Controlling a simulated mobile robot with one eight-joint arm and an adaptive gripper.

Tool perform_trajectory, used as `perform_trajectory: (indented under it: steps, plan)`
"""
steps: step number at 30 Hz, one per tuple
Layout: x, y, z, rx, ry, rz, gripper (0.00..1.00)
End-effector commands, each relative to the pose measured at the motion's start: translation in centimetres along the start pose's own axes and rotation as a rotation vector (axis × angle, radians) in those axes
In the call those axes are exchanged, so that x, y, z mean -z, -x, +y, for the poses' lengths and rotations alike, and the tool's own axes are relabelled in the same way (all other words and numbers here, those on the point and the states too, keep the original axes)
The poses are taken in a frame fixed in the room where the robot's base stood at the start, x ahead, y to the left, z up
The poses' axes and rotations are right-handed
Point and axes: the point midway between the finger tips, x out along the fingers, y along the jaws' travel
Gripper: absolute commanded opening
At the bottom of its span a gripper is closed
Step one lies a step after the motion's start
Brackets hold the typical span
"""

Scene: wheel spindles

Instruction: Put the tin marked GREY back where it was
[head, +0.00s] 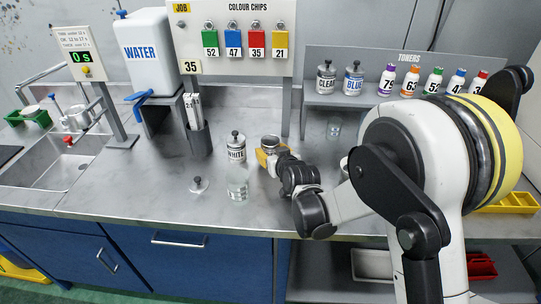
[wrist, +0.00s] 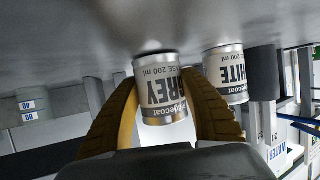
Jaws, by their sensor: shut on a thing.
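The tin marked GREY (wrist: 161,88) is between the two yellow-brown fingers of my gripper (wrist: 160,112) in the wrist view, which shows it upside down. In the head view the tin (head: 270,141) is seen just behind my gripper (head: 266,158), partly covered by it. My gripper is shut on the tin, at or just above the steel worktop; I cannot tell whether the tin touches it. The WHITE tin (head: 236,149) stands upright just left of it, and also shows in the wrist view (wrist: 226,75).
A clear beaker (head: 238,187) and a loose lid (head: 198,184) are in front of the WHITE tin. The toner shelf (head: 318,100) at back right holds a black-labelled tin (head: 326,80), the BLUE tin (head: 353,80) and several toner bottles. Another beaker (head: 334,129) stands below it.

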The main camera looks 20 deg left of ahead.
Motion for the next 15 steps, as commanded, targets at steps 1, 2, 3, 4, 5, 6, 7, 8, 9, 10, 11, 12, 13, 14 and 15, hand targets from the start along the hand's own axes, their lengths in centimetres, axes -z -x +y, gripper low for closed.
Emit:
perform_trajectory:
  steps: [1, 2, 3, 4, 5, 6, 7, 8, 9, 10, 11, 12, 13, 14, 15]
  plan:
    - [-0.23, -0.09, 0.02, 0.000, 0.000, 0.001, 0.12]
    - [-0.16, -0.05, 0.02, 0.000, 0.000, 0.001, 0.12]
    - [-0.07, -0.01, 0.03, 0.000, 0.000, 0.000, 0.12]
    - [-0.05, 0.00, 0.03, 0.000, 0.000, 0.000, 0.12]
    - [-0.04, 0.01, 0.03, 0.000, 0.000, 0.000, 0.12]
    - [-0.04, 0.01, 0.03, 0.000, 0.000, 0.000, 0.12]
    - [-0.08, 0.00, 0.03, 0.000, 0.000, 0.000, 0.12]
    - [-0.16, -0.04, 0.03, 0.000, 0.000, 0.000, 0.12]
    - [-0.31, -0.10, 0.04, 0.000, 0.000, 0.000, 0.12]
    - [-0.43, -0.15, 0.03, 0.000, 0.000, 0.000, 0.12]
    - [-0.45, -0.15, 0.03, 0.000, 0.000, 0.000, 0.53]
    - [-0.36, -0.11, 0.03, 0.000, 0.000, 0.000, 0.65]
    - [-0.35, -0.11, 0.04, 0.000, 0.000, 0.000, 0.71]
    - [-0.34, -0.10, 0.04, 0.000, 0.000, 0.000, 0.71]
    - [-0.33, -0.10, 0.04, 0.000, 0.000, 0.000, 0.71]
